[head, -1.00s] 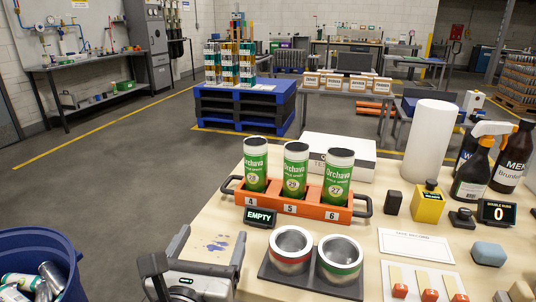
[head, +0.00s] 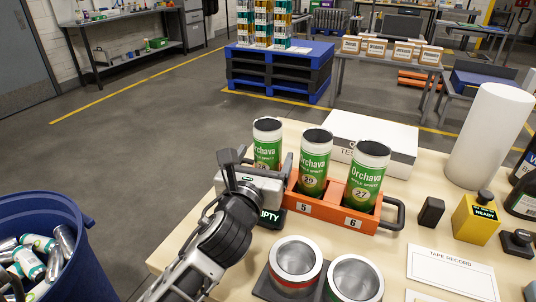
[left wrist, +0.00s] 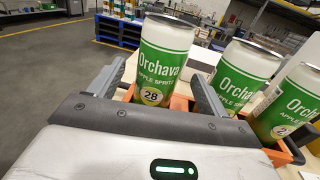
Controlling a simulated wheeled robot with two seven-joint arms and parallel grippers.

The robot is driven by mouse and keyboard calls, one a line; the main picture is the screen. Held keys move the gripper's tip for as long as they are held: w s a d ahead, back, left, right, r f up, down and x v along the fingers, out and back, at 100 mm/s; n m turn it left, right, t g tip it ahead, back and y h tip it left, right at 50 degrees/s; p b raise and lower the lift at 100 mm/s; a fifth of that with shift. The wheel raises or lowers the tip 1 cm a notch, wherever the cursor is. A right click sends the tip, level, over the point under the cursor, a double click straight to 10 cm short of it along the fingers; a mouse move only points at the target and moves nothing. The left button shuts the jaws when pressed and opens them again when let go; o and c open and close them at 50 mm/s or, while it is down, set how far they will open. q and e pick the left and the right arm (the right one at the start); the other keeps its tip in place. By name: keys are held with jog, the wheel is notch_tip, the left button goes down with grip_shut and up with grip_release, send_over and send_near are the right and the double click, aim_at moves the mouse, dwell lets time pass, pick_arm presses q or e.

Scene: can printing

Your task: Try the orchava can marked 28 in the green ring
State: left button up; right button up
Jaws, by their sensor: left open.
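The Orchava can marked 28 (left wrist: 163,62) is green and white and stands upright in the leftmost slot of the orange rack (head: 360,220). In the head view the same can (head: 267,140) is partly hidden behind my left gripper (head: 258,166). My left gripper is open, and in the left wrist view its fingers (left wrist: 155,78) are on either side of the can's lower part. I cannot tell whether either finger touches it. The green ring (head: 355,277) is at the bottom edge of the head view, to the right of the red ring (head: 296,260). My right gripper is not in view.
Cans 29 (head: 315,165) and 27 (head: 367,180) stand close by in the rack. A blue bin (head: 90,250) is at left.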

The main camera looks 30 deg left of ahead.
pick_arm(q)
jog(key=x, duration=0.6)
jog(key=shift+s, duration=0.1)
jog(key=c, duration=1)
